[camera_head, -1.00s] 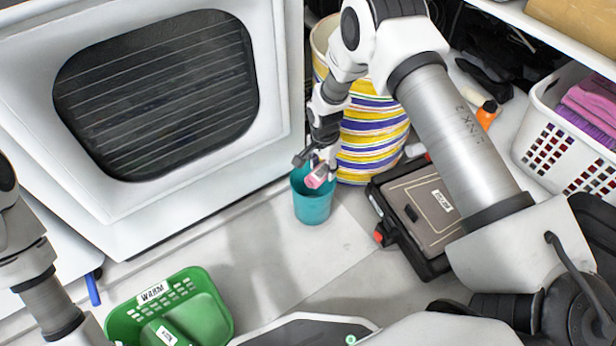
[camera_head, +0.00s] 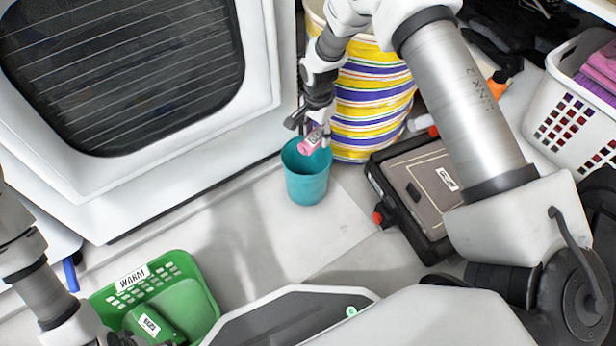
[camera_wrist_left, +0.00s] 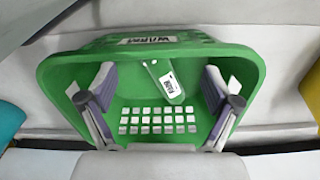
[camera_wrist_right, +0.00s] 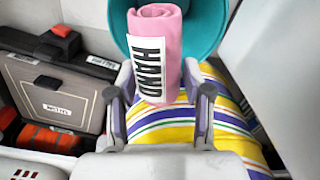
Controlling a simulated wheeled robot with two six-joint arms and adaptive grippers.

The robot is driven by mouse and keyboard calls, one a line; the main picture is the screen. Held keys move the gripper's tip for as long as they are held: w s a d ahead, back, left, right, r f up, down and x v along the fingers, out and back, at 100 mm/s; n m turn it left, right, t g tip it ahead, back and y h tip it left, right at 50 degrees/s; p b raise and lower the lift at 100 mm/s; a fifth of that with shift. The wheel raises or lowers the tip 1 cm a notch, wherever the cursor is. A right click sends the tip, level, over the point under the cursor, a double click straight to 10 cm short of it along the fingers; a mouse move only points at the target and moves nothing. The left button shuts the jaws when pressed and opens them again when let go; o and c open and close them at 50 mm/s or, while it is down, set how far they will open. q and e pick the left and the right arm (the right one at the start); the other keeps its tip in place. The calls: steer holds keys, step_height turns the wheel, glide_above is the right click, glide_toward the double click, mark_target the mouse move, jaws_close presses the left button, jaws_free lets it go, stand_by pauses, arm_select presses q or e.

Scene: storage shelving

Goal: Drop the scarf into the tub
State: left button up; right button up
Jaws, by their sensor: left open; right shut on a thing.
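A pink rolled scarf (camera_head: 309,144) with a white label reading HAND is in my right gripper (camera_head: 316,130). In the right wrist view the scarf (camera_wrist_right: 172,45) stands out between the shut fingers (camera_wrist_right: 160,95). The teal tub (camera_head: 306,187) stands on the floor by the white appliance. The scarf overlaps the tub's far rim in the head view; its height above the rim is hard to tell. The tub (camera_wrist_right: 213,20) shows behind the scarf in the right wrist view. My left gripper (camera_wrist_left: 155,92) is open and empty over the green basket (camera_wrist_left: 75,62).
The green basket (camera_head: 203,300), labelled WARM, holds a green labelled item (camera_head: 150,322). A striped basket (camera_head: 372,115) stands right behind the tub. A black-edged case (camera_head: 425,190) lies to its right, and a white laundry basket (camera_head: 570,110) farther right. Floor in front of the tub is clear.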

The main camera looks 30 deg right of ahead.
steer(key=shift+r, duration=0.1)
steer(key=o, duration=1.2)
step_height(320, 180, up, 12)
arm_select(q)
steer(key=shift+r, duration=0.1)
